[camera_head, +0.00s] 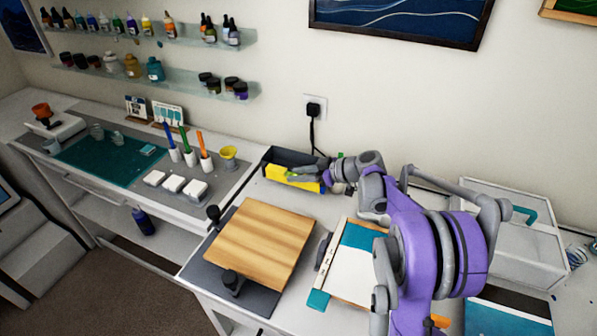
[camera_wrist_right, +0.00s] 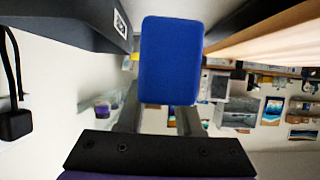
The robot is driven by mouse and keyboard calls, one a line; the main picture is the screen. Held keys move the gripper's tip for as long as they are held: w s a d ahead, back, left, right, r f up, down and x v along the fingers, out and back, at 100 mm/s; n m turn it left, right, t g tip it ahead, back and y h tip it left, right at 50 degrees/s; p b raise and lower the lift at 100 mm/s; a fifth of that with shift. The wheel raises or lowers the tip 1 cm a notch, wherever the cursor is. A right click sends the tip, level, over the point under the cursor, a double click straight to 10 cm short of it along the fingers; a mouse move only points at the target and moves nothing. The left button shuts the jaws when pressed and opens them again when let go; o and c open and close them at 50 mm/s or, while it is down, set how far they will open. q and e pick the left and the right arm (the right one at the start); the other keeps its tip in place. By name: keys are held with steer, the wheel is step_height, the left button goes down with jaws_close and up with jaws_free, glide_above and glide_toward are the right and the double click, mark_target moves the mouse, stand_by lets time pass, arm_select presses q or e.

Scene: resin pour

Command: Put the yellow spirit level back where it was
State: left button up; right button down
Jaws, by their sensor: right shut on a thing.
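The yellow spirit level (camera_head: 290,178) is at the dark bin (camera_head: 285,153) near the back wall. It lies along the bin's front side; I cannot tell whether it rests on anything. My right gripper (camera_head: 317,172) reaches in from the right and is shut on the level near its right end. In the right wrist view a blue block face (camera_wrist_right: 170,60), apparently the level's end cap, is between the fingers and hides most of them. The dark bin fills the upper left there (camera_wrist_right: 70,22). My left gripper is not in view.
A wooden board (camera_head: 258,240) lies on a dark mat with clamps, front left of the bin. A white-and-teal panel (camera_head: 350,262) lies beneath my right arm. A yellow cup (camera_head: 228,157) stands left of the bin. A grey case (camera_head: 500,225) stands at right.

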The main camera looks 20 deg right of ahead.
steer(key=shift+a+f, duration=0.1)
steer(key=shift+f, duration=0.15)
steer(key=shift+w+f+b, duration=0.15)
steer(key=shift+f+b, duration=0.75)
steer(key=shift+f, duration=0.65)
steer(key=shift+w+f+b, duration=0.1)
steer(key=shift+f+b, duration=0.8)
steer(key=shift+f, duration=0.6)
steer(key=shift+f, duration=0.45)
steer(key=c, duration=0.5)
jaws_free()
steer(key=v, duration=1.2)
steer(key=shift+b, duration=0.4)
